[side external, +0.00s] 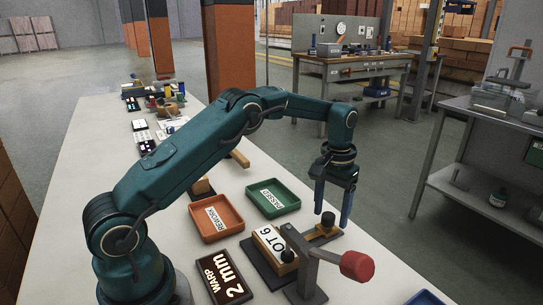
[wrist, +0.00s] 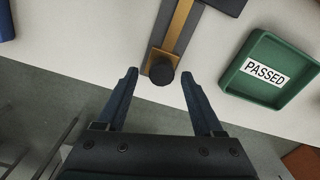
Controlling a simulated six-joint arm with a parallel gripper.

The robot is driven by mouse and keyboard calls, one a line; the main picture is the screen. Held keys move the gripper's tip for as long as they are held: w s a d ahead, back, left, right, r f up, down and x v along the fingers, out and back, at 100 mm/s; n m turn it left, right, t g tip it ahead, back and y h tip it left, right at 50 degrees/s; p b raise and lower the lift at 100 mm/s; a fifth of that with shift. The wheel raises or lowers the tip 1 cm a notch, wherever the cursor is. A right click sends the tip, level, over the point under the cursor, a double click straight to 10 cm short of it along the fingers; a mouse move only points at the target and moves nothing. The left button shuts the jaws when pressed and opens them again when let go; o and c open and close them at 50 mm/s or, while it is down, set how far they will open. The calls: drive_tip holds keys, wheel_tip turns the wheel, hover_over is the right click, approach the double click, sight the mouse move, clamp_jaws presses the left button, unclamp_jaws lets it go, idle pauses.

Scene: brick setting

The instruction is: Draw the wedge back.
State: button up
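The wedge is a brass-coloured strip (wrist: 176,32) lying in a dark track, with a round black knob (wrist: 161,71) at its near end. In the side view the wedge (side external: 323,233) sits at the right end of the fixture, its dark knob (side external: 328,218) upright. My gripper (side external: 332,216) points down over that knob. Its fingers are open, one on each side of the knob in the wrist view (wrist: 161,76), with gaps on both sides. Whether the fingertips are level with the knob is hard to tell.
A green PASSED tray (side external: 272,211), an orange REWORK tray (side external: 237,228) and a "WARP 2 mm" display (side external: 211,293) stand near. The table edge is close to the knob.

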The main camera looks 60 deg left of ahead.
sight(331, 214)
drive_tip(key=shift+r, duration=2.55)
